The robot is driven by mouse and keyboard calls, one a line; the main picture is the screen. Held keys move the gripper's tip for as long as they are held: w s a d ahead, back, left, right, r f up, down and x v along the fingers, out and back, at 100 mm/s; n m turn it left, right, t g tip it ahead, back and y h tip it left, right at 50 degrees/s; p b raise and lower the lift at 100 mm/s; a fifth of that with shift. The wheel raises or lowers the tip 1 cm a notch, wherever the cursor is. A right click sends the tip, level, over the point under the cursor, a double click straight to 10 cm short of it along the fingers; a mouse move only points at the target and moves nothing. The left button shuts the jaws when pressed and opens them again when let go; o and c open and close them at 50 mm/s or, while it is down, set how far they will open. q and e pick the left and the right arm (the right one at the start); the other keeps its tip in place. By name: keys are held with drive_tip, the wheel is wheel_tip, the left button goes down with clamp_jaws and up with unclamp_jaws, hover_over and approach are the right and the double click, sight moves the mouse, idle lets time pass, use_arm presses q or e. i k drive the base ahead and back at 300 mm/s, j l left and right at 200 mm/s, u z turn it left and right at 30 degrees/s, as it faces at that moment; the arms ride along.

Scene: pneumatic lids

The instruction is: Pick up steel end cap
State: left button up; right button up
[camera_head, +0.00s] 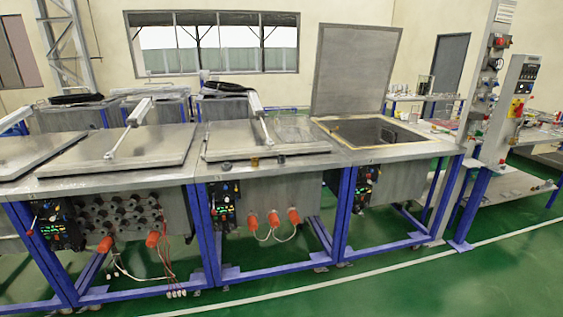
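I cannot pick out a steel end cap for certain in the head view. Neither of my grippers shows in this view.
A row of steel benches on blue frames (343,215) fills the middle. Closed lids (120,150) carry white pneumatic cylinders (127,125). The right lid (355,70) stands open over a tank (375,132). A control post (515,105) stands right. Green floor (400,285) in front is clear.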

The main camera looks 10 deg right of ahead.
sight(281, 159)
drive_tip(key=i+l, duration=0.15)
drive_tip(key=i, duration=1)
drive_tip(key=i+l+z, duration=0.15)
drive_tip(key=i, duration=1.05)
